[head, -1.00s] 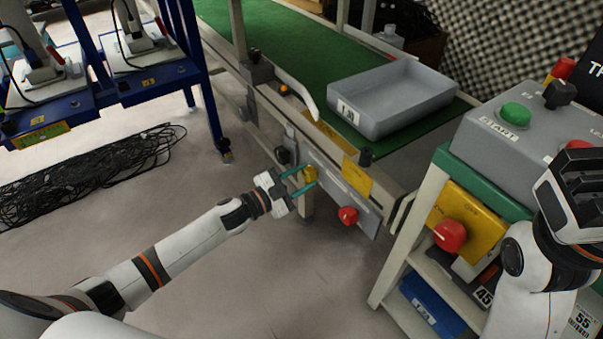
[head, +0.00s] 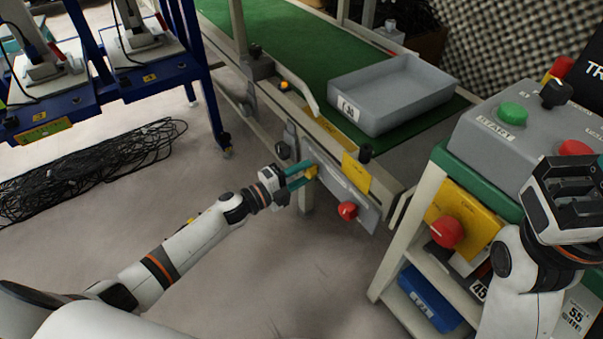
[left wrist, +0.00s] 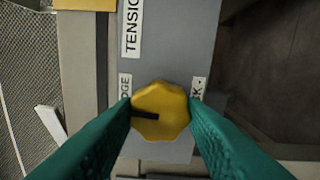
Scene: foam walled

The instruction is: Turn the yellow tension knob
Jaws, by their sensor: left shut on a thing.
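The yellow tension knob (left wrist: 160,111) is on a grey panel (left wrist: 178,60) on the side of the conveyor. Its dark pointer mark points left in the left wrist view. A "TENSION" label, cut off at the top, sits above it. My left gripper (head: 307,173) is at the knob, its teal fingers (left wrist: 160,115) on either side and shut on it. The knob (head: 311,172) shows small between the fingertips in the head view. My right gripper (head: 570,195) is at the right edge, away from the knob; its jaw gap is unclear.
A red knob (head: 347,210) is on the same panel, right of the yellow one. A grey bin (head: 400,95) sits on the green belt (head: 275,50). A control box (head: 510,130) stands right. Black cables (head: 90,170) lie on the floor left.

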